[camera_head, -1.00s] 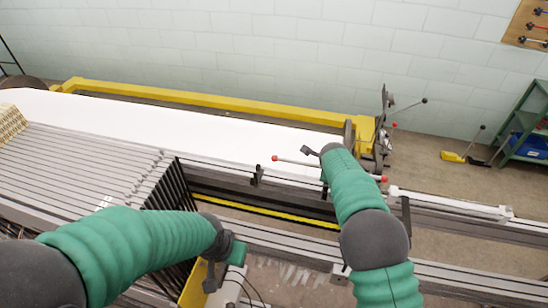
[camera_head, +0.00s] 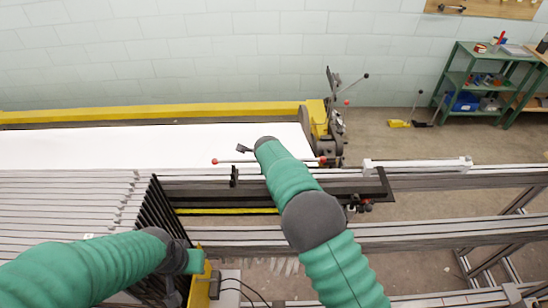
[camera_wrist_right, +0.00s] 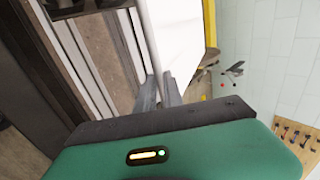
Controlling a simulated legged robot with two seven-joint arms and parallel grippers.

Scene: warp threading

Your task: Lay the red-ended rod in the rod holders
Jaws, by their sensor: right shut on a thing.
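The red-ended rod (camera_head: 228,161) is thin and pale, roughly level, with a red ball at each end. My right gripper (camera_wrist_right: 161,92) is shut on it; in the head view my wrist hides the fingers and the rod's middle. In the right wrist view the rod (camera_wrist_right: 148,35) runs up from between the fingers. Two dark brackets look like the rod holders: a left one (camera_head: 234,176) and a right one (camera_head: 385,186). In the picture, the rod's left end lies past the left bracket and its right end short of the right one. My left gripper (camera_head: 183,290) is low beside a yellow part; its fingers are unclear.
A white warp sheet (camera_head: 100,147) and a yellow beam (camera_head: 150,115) lie behind. Black upright slats (camera_head: 160,220) stand near my left gripper. A white bar (camera_head: 415,165) lies at the right on the rail. A green shelf (camera_head: 470,80) stands far right.

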